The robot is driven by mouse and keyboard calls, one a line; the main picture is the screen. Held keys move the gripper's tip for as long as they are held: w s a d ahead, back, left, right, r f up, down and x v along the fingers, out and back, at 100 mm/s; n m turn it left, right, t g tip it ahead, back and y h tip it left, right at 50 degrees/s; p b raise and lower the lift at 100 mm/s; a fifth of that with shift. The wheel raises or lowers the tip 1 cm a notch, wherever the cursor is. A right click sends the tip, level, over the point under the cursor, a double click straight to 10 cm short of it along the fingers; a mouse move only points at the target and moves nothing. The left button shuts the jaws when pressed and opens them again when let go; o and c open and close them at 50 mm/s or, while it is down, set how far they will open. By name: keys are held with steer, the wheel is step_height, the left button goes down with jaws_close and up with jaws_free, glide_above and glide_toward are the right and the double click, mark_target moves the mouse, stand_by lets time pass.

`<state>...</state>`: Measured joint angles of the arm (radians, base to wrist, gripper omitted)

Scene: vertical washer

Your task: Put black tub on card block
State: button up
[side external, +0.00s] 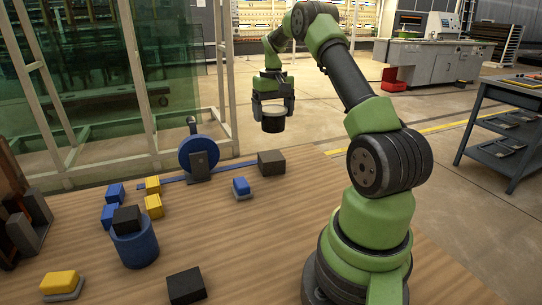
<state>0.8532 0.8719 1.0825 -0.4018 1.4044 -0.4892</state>
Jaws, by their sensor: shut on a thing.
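The black tub (273,123) is a short dark cylinder with a pale rim or top. It hangs upright between the fingers of my gripper (273,107), which is shut on it and points down. The tub appears in the air near the far edge of the table, apart from anything below. A dark brown-grey block (271,162) sits on the table near its far edge, below the tub in the picture; it may be the card block, but no label shows. My gripper hides part of the tub's sides.
An upright blue disc (198,154) in a grey stand is left of the brown-grey block. A blue container (135,246) with a black block on top, several blue and yellow blocks, and a black block (186,286) occupy the left. The table's middle right is clear.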

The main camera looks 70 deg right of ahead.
mark_target(276, 129)
steer(key=f, duration=0.5)
steer(key=shift+s+d+f, duration=0.2)
steer(key=shift+s+d, duration=0.05)
steer(key=shift+d, duration=0.05)
steer(key=shift+f, duration=2.2)
steer(key=shift+f, duration=0.15)
steer(key=o, duration=0.8)
